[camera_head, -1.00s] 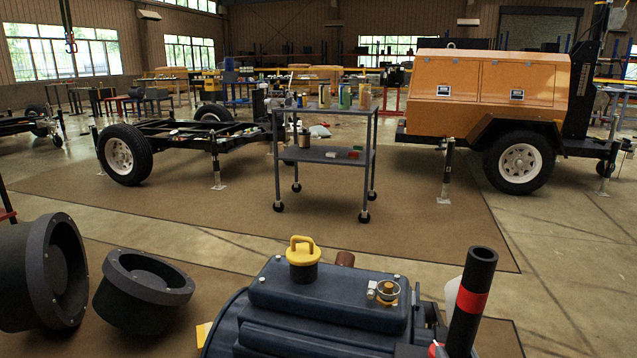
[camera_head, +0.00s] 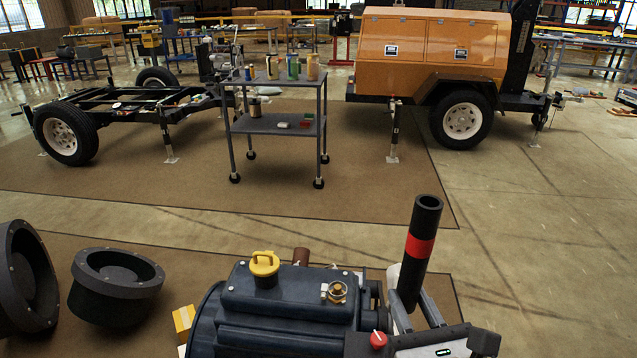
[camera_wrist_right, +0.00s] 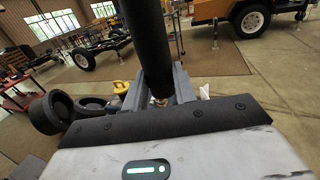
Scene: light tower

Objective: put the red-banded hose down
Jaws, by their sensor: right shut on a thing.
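The red-banded hose (camera_head: 421,243) is a black tube with a red band around its upper part. It stands nearly upright, tilted slightly right, with its lower end between the fingers of my right gripper (camera_head: 415,304). The gripper is shut on it, beside the right end of a dark engine block (camera_head: 290,300). In the right wrist view, the hose (camera_wrist_right: 148,45) rises between the two grey fingers (camera_wrist_right: 155,88); the band is not visible there. The fingers partly hide the hose's lower end. My left gripper is not in view.
The block carries a yellow cap (camera_head: 264,268) and a brass fitting (camera_head: 335,292). Two dark flanged round parts (camera_head: 20,275) (camera_head: 115,285) are at left. Beyond open floor stand a grey cart (camera_head: 275,124), a wheeled chassis (camera_head: 66,133) and an orange trailer (camera_head: 430,45).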

